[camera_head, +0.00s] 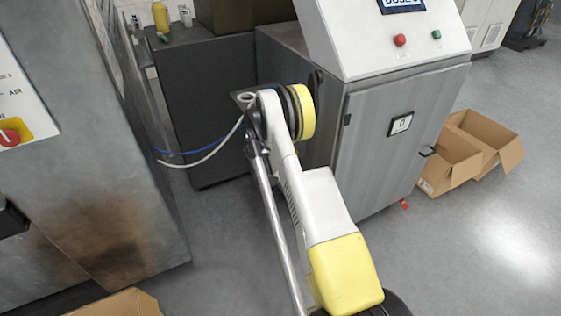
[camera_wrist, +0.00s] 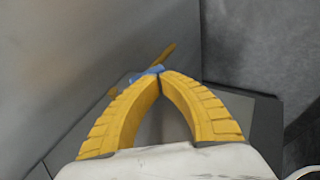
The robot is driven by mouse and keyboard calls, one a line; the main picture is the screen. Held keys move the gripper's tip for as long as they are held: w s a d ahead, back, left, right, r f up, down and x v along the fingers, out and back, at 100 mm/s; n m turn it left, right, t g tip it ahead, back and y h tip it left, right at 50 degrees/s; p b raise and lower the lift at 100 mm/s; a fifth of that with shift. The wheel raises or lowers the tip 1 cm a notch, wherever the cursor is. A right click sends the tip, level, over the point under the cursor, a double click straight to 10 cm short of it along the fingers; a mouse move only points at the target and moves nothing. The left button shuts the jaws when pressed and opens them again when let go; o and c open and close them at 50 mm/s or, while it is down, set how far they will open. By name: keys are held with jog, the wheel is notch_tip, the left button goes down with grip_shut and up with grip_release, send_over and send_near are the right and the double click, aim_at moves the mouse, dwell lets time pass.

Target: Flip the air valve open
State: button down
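In the wrist view, the two yellow fingers of my gripper (camera_wrist: 160,76) curve inward and their tips meet. A small blue part (camera_wrist: 147,74) shows right at and behind the fingertips. A thin yellow-orange bar (camera_wrist: 167,52) slants up to the right just beyond it. These may be parts of the air valve, but I cannot tell for sure. Whether the tips touch the blue part is also unclear. In the head view my gripper is hidden behind my arm. A red knob (camera_head: 10,136) on a yellow plate sits near an "AIR" label at the left edge.
A grey control cabinet (camera_head: 385,140) stands to the right of my arm. A dark cabinet (camera_head: 210,110) stands behind it, and a stained metal machine (camera_head: 90,150) at left. Blue and white lines (camera_head: 200,152) run low between them. Cardboard boxes (camera_head: 470,150) lie on the floor at right.

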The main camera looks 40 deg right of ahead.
jog(key=shift+s+d+f, duration=0.2)
jog(key=shift+d+f, duration=0.45)
jog(key=shift+s+d+f, duration=0.15)
jog(key=shift+d+f, duration=0.45)
jog(key=shift+f, duration=0.05)
jog(key=shift+d, duration=0.1)
